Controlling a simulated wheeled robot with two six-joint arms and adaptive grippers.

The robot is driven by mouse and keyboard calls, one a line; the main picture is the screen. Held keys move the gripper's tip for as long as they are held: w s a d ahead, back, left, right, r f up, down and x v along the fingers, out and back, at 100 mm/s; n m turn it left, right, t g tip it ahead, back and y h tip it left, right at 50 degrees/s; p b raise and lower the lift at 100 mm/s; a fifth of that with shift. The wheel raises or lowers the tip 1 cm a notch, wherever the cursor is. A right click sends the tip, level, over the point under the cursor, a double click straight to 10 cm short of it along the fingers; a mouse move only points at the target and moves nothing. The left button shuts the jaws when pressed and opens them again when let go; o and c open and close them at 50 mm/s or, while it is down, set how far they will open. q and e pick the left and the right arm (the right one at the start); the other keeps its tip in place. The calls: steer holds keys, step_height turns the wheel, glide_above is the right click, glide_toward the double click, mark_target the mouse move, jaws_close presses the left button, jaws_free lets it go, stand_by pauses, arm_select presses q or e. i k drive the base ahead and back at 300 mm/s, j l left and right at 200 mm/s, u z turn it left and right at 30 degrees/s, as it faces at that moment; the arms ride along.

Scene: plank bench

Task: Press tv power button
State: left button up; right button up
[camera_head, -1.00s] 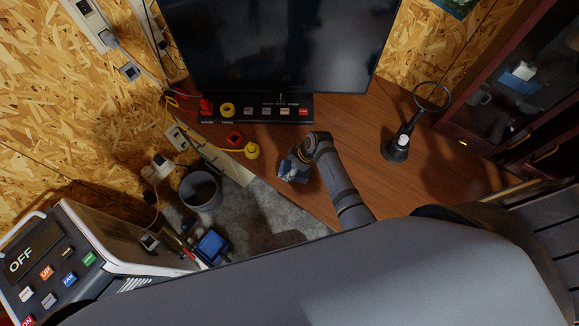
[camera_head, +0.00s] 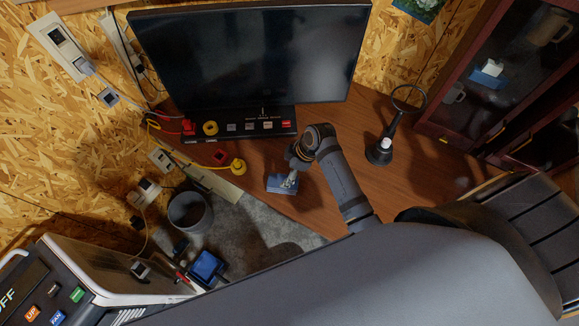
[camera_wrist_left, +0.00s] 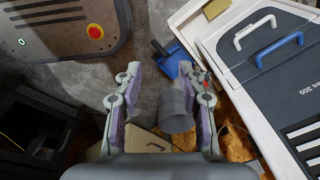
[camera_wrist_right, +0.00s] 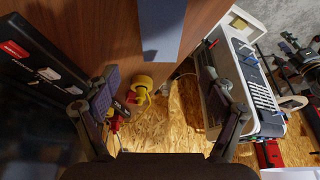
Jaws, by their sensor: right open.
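The TV (camera_head: 250,55) has a dark screen and stands at the back of the wooden desk. A black button panel (camera_head: 212,137) lies in front of it, with several grey and white buttons and a red button (camera_head: 286,122) at its right end; labels are too small to read. The panel also shows at the left of the right wrist view, with a red button (camera_wrist_right: 14,49). My right gripper (camera_head: 291,172) is just in front of the panel, apart from it, open and empty between its fingers (camera_wrist_right: 160,95). My left gripper (camera_wrist_left: 160,105) is open and empty, above the floor.
A blue block (camera_head: 281,184) lies on the desk beneath my right gripper. A ring-topped stand (camera_head: 380,152) is at right. A grey bin (camera_head: 189,212) stands on the floor.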

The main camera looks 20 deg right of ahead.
mark_target(285, 124)
steer(key=k, duration=1)
